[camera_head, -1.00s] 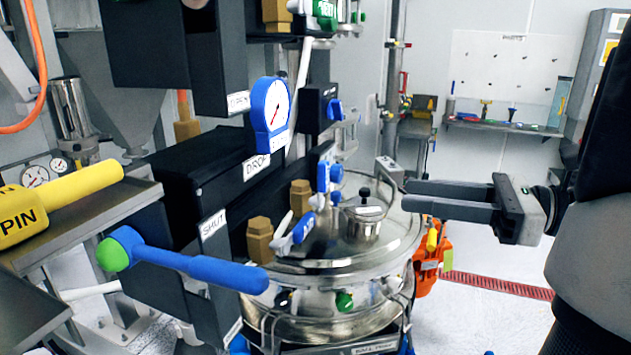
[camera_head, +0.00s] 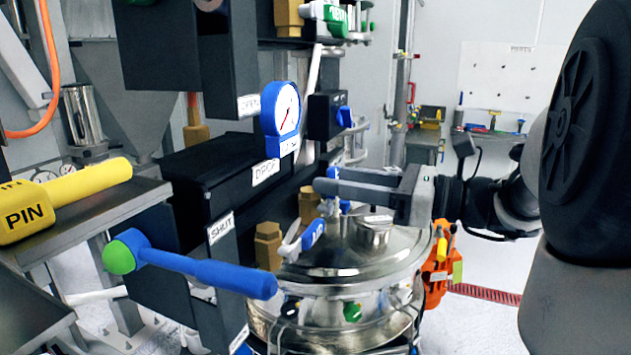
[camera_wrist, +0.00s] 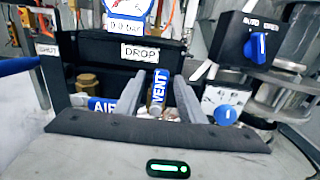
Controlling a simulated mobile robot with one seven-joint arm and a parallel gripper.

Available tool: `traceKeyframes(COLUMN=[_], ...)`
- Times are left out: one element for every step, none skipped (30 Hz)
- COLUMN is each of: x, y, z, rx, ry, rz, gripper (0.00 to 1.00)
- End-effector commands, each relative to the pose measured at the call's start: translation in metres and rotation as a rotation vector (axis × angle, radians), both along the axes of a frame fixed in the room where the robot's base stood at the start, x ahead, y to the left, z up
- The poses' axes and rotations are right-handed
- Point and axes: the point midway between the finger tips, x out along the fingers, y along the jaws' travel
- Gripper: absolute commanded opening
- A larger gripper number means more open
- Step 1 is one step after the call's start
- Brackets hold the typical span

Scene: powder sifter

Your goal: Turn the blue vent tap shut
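The blue vent tap (camera_wrist: 158,90), lettered VENT, shows in the wrist view between the two fingers of my gripper (camera_wrist: 163,78). The fingers are apart, with a gap beside the tap's handle, and I see no firm grip on it. In the head view my gripper (camera_head: 322,180) reaches in from the right above the vessel lid, its fingertips by the taps. There it largely hides the vent tap. A blue tap lettered AIR (camera_wrist: 102,104) lies just left of the vent tap in the wrist view, and it also shows in the head view (camera_head: 311,234).
A steel vessel (camera_head: 335,268) with a domed lid stands below my gripper. A black box labelled DROP (camera_wrist: 138,52) is behind the taps. A blue lever with a green end (camera_head: 205,270) juts out at front left. A blue-rimmed gauge (camera_head: 281,108) is above.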

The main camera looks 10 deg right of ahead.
Motion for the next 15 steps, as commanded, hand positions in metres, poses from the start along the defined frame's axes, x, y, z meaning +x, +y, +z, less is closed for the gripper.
traceKeyframes(x=[0.0025, 0.0039, 0.0054, 0.0062, 0.0068, 0.0073, 0.0076, 0.0077, 0.0078, 0.0077, 0.0077, 0.0076, 0.0076, 0.0077, 0.0076], y=[0.0047, 0.0063, 0.0079, 0.009, 0.0099, 0.0106, 0.0109, 0.0111, 0.0112, 0.0111, 0.0111, 0.011, 0.011, 0.0109, 0.0108], z=[-0.0003, -0.0004, -0.0003, -0.0002, -0.0001, 0.0, 0.0001, 0.0001, 0.0001, 0.0001, 0.0001, 0.0001, 0.0001, 0.0001, 0.0001], rx=[0.0, -0.001, -0.001, -0.001, 0.0, 0.0, 0.001, 0.001, 0.001, 0.001, 0.0, 0.0, 0.0, 0.0, 0.0], ry=[0.0, 0.001, 0.001, 0.001, 0.0, 0.0, 0.001, 0.001, 0.001, 0.001, 0.0, 0.0, 0.0, 0.0, 0.0], rz=[0.002, 0.002, 0.0, 0.0, 0.0, 0.0, 0.0, 0.0, 0.0, 0.0, 0.0, 0.0, 0.0, 0.0, 0.0], gripper=[0.36, 0.36, 0.36, 0.36, 0.36, 0.36, 0.36, 0.36, 0.36, 0.36, 0.36, 0.36, 0.36, 0.33, 0.26])
